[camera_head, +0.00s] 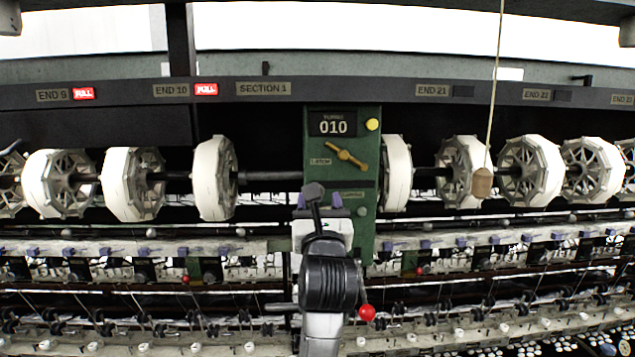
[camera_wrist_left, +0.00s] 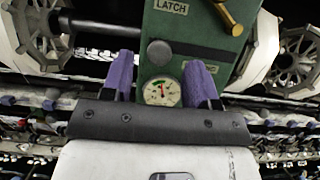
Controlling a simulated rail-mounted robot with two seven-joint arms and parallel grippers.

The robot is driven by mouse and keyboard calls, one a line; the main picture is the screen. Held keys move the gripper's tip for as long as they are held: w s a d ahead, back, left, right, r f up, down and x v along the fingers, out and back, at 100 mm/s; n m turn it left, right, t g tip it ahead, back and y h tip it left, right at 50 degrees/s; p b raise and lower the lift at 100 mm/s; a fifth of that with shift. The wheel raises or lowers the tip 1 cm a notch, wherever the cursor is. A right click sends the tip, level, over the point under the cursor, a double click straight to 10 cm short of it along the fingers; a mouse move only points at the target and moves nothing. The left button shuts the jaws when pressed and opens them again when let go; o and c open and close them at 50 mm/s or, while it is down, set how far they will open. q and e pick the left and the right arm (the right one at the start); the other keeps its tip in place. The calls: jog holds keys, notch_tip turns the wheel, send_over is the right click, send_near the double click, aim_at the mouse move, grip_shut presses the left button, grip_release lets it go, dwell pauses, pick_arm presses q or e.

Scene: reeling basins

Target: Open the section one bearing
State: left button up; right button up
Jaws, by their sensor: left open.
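The section one bearing housing (camera_head: 370,225) is an upright green box on the reel shaft, right of the SECTION 1 sign (camera_head: 263,88). A brass latch handle (camera_head: 345,155) lies tilted across its face, and it also shows at the top of the left wrist view (camera_wrist_left: 228,15). My left gripper (camera_head: 319,197) is in front of the lower housing, below the brass handle. Its two purple fingers (camera_wrist_left: 162,80) are apart with nothing held. Between them the left wrist view shows a dark round knob (camera_wrist_left: 160,52) and a small dial gauge (camera_wrist_left: 160,92). My right gripper is out of view.
White-rimmed reels (camera_head: 214,178) flank the housing on the shaft. A wooden weight (camera_head: 482,182) hangs on a cord to the right. A red ball (camera_head: 367,313) is beside my forearm. Rails with thread guides run across below.

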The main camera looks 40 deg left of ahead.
pick_arm(q)
jog(key=shift+p+x, duration=0.6)
jog(key=shift+x, duration=1.55)
grip_shut()
